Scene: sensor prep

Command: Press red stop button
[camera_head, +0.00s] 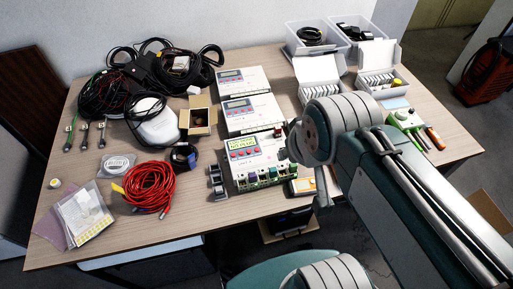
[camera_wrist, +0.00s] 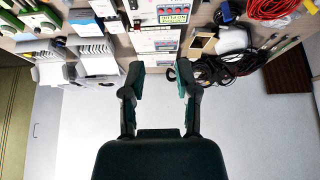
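A white control unit (camera_head: 262,158) with a lit green display and a row of small red buttons (camera_head: 243,154) stands near the front middle of the table. I cannot read which button is the stop button. In the wrist view the same lit unit (camera_wrist: 172,9) is at the top edge, partly cut off. My gripper (camera_wrist: 160,78) is open and empty, its two dark fingers apart, with no contact with the unit visible. In the head view my arm comes in from the right and hides the table right of the unit.
Two similar units (camera_head: 243,80) (camera_head: 250,113) stand behind the lit one. Black cables (camera_head: 105,88), a red cable coil (camera_head: 150,187) and an open cardboard box (camera_head: 199,118) lie left. White boxes (camera_head: 318,70) and clear bins (camera_head: 309,48) stand at the back right.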

